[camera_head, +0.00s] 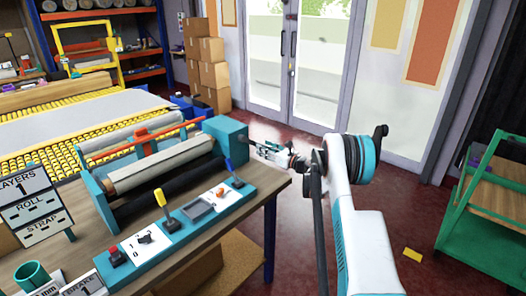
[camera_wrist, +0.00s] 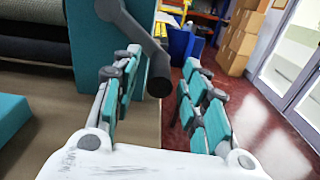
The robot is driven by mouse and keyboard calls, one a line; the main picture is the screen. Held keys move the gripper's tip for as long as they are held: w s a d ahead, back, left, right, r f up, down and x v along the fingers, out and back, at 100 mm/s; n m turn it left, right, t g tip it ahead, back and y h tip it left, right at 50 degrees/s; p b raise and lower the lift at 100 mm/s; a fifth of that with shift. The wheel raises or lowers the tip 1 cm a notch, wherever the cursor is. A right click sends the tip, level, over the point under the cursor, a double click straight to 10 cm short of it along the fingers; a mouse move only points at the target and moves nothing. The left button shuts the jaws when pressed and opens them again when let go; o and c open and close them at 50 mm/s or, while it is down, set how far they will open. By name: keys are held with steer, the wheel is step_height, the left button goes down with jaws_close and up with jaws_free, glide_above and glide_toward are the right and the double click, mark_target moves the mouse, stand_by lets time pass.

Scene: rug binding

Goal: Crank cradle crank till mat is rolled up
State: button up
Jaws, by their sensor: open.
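The cradle (camera_head: 95,187) has teal ends and stands on the wooden bench, with a beige-grey roll (camera_head: 160,165) lying in it. A teal box (camera_head: 228,138) is at its right end. In the wrist view, the dark grey crank (camera_wrist: 138,30) runs down from the teal end to a round-ended handle (camera_wrist: 159,78). My gripper (camera_wrist: 161,62) is open, with one teal-padded finger on each side of the handle and visible room around it. In the head view my gripper (camera_head: 264,148) is just right of the teal box and mostly hides the crank.
A grey mat (camera_head: 70,124) lies on yellow rollers behind the cradle. A control panel (camera_head: 180,221) with levers lines the bench front, beside a sign reading LAYERS 1 (camera_head: 32,200). A green cart (camera_head: 490,205) stands right; cardboard boxes (camera_head: 212,72) are stacked behind.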

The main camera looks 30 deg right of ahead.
steer(key=shift+x, duration=0.9)
jaws_close()
steer(key=shift+a+f, duration=0.1)
